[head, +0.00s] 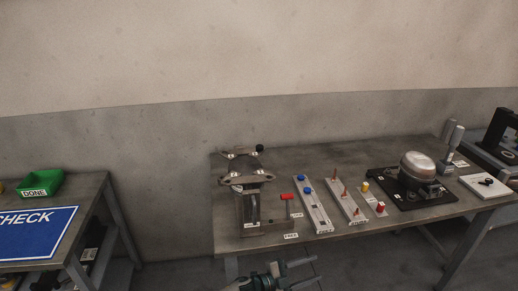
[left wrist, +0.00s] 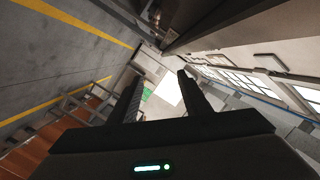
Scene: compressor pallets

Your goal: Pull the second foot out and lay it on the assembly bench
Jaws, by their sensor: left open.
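The assembly bench (head: 335,243) stands against the wall in the head view. On it, a domed metal compressor (head: 417,166) sits on a black plate (head: 384,192) at the right. I cannot tell for certain which small part is the second foot. My left gripper (head: 312,270) is low in front of the bench's front edge, its fingers pointing right. It is open and apart from everything on the bench. In the left wrist view, its two fingers (left wrist: 160,76) are spread with nothing between them. My right gripper is not in view.
A metal fixture (head: 246,181) with a black knob stands at the bench's left. A white plate (head: 482,190) with black pieces lies right. A green DONE bin (head: 40,184) and blue CHECK board (head: 38,233) are on the left table.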

